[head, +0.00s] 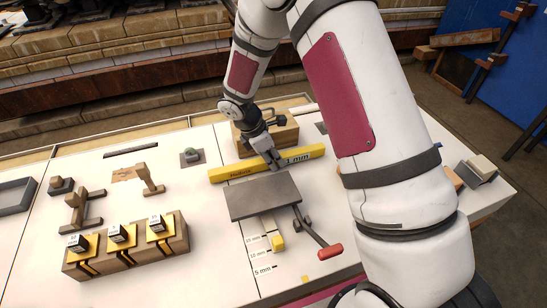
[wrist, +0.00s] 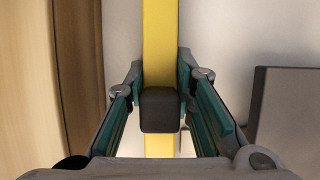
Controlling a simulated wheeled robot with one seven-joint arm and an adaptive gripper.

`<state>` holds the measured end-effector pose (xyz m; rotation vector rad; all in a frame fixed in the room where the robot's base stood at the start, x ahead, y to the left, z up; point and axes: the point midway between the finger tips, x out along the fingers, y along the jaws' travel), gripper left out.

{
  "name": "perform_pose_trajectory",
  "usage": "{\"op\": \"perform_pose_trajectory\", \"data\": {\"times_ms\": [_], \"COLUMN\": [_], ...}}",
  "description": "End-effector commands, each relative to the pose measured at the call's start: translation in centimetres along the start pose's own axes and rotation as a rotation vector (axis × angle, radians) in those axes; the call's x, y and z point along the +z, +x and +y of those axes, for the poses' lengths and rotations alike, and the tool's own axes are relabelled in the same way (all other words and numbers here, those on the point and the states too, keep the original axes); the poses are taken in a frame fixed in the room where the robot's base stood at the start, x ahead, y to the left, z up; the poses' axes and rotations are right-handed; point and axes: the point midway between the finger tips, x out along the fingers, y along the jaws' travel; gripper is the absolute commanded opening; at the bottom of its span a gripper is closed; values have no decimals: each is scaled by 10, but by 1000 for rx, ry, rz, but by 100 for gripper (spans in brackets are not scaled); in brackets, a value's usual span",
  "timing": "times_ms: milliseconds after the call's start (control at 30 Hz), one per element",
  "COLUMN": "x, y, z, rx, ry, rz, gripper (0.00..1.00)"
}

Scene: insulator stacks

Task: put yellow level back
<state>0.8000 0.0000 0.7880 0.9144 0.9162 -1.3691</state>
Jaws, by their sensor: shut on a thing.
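The yellow level (head: 300,157) is a long yellow bar with dark lettering. In the head view it lies across the table, between the dark grey plate and a wooden block. My gripper (head: 273,160) is at the middle of the level, reaching down from above. In the wrist view the level (wrist: 160,40) runs upright through the picture, and my gripper (wrist: 160,95) has a finger on each side of it, shut on it. A dark block on the level's middle sits between the fingers. I cannot tell whether the level touches the table.
The dark grey plate (head: 263,196) lies just in front of the level, near a red-handled tool (head: 329,251). A wooden block (head: 284,136) stands behind. A wooden rack (head: 180,240) with yellow-and-black pieces is at front left. White table is bare around the level's left end.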

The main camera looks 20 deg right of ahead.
Motion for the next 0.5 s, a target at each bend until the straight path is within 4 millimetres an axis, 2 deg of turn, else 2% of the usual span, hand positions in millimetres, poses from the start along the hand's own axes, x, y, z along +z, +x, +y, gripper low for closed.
{"op": "perform_pose_trajectory", "data": {"times_ms": [267, 300, 367, 500], "x": [-1, -1, -1, 0], "y": [2, 2, 1, 1], "z": [1, 0, 0, 0], "rx": [1, 1, 1, 1], "ry": [1, 1, 1, 1], "rz": [0, 0, 0, 0], "gripper": [0, 30, 43, 43]}}
